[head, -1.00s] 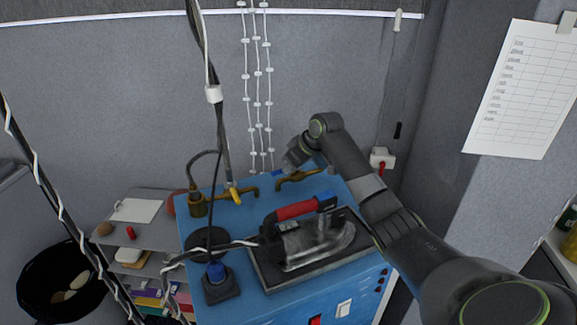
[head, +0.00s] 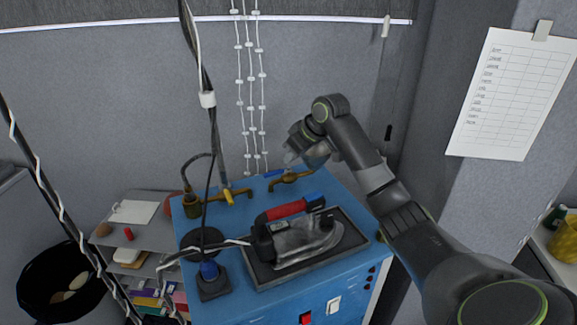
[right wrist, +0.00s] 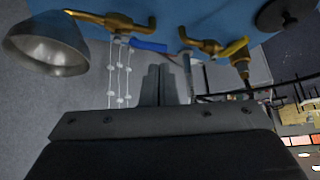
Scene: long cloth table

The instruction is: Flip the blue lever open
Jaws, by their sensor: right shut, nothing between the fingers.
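The blue lever (head: 274,174) is a small flat handle on a brass valve (head: 290,182) at the back of the blue cabinet top. In the right wrist view the blue lever (right wrist: 148,46) points sideways from its brass valve (right wrist: 118,22). My right gripper (head: 293,158) is just above and behind the valve in the head view, partly hidden by its own wrist. In the wrist view its fingers (right wrist: 160,84) are together and empty. They point toward the lever with a visible gap. My left gripper is not in view.
A second brass valve with a yellow lever (head: 228,197) is left of the blue one. An iron with a red handle (head: 287,209) rests on a dark tray (head: 352,243) in front. A cable (head: 210,130) hangs near the yellow lever. White beaded cords hang behind.

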